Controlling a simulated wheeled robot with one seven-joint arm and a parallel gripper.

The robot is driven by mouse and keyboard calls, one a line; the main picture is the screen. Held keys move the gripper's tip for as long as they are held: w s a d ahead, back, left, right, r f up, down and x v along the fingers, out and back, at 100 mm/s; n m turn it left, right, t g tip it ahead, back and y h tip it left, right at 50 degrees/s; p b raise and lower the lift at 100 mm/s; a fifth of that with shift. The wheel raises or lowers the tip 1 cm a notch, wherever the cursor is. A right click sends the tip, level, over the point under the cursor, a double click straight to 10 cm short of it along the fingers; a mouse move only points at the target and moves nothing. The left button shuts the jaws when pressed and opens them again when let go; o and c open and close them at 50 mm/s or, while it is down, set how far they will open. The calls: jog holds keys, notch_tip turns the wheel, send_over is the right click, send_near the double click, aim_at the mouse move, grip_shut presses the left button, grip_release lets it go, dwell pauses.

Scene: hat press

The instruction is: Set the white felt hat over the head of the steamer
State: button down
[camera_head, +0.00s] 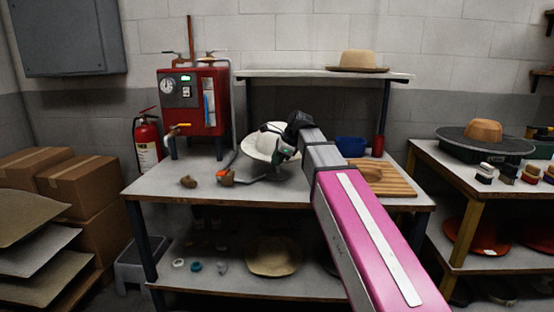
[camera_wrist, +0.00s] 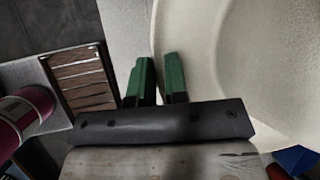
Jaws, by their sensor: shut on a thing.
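The white felt hat (camera_head: 256,146) is at the middle of the workbench, above its top, and looks tilted. My gripper (camera_head: 282,150) is at the hat's right side. In the wrist view its green fingers (camera_wrist: 158,82) are shut on the edge of the hat's brim, and the pale felt (camera_wrist: 240,70) fills the right of that view. The red steamer (camera_head: 195,103), with a gauge and a green display, stands on the bench left of the hat. A dark stand shows below the hat; I cannot tell whether the hat touches it, and the steamer's head is not clearly visible.
An orange-ended tool (camera_head: 227,178) and a small brown object (camera_head: 188,182) lie on the bench in front. A shelf with a tan hat (camera_head: 358,60) is behind.

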jog(key=shift+f, duration=0.45)
dwell(0.6)
jog(key=c, duration=1.1)
grip_release()
jog(key=v, duration=1.1)
jog(key=shift+f, duration=0.1)
